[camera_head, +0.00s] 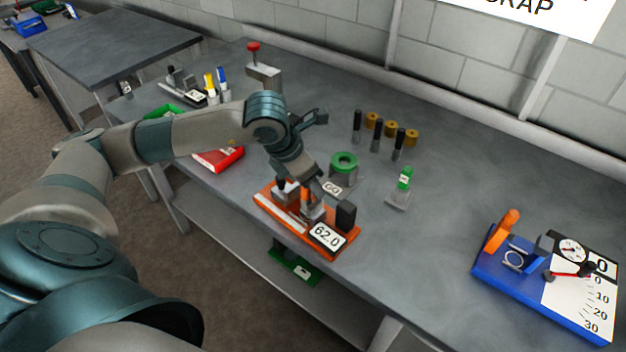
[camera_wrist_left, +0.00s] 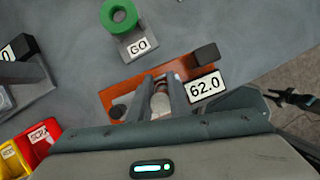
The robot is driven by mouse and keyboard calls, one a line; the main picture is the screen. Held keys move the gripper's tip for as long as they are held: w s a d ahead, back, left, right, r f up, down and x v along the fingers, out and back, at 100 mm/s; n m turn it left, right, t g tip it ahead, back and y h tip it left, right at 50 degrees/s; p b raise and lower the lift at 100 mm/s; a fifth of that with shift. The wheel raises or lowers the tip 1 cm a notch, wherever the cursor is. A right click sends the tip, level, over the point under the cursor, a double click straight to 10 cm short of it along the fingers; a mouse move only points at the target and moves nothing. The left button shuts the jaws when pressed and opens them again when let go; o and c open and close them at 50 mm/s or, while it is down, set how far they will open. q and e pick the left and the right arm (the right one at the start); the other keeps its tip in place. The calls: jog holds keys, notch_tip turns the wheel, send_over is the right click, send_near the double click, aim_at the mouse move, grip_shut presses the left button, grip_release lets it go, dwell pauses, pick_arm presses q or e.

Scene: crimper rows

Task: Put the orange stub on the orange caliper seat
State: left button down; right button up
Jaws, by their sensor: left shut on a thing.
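The orange caliper seat (camera_head: 268,202) is a long orange base at the front edge of the bench, with a dark block at its right end and a display reading 62.0. It also shows in the left wrist view (camera_wrist_left: 120,93). My left gripper (camera_head: 313,200) points down over the middle of this base.
A green ring on a grey GO block (camera_head: 343,163) stands just behind the base. A small green-topped stand (camera_head: 402,187) is to its right. Dark pins and brass rings stand farther back. A red tray (camera_head: 218,158) is at left, a blue gauge board (camera_head: 530,284) at right.

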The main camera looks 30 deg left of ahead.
pick_arm(q)
jog(key=shift+f, duration=0.1)
jog(key=shift+f+b, duration=0.1)
jog(key=shift+b, duration=0.2)
jog(key=c, duration=1.6)
grip_release()
jog(key=shift+c, duration=0.2)
jog(key=shift+r+p, duration=0.25)
jog(key=shift+p, duration=0.1)
jog(key=b+v, duration=0.3)
jog(key=v, duration=0.9)
jog(key=shift+f, duration=0.1)
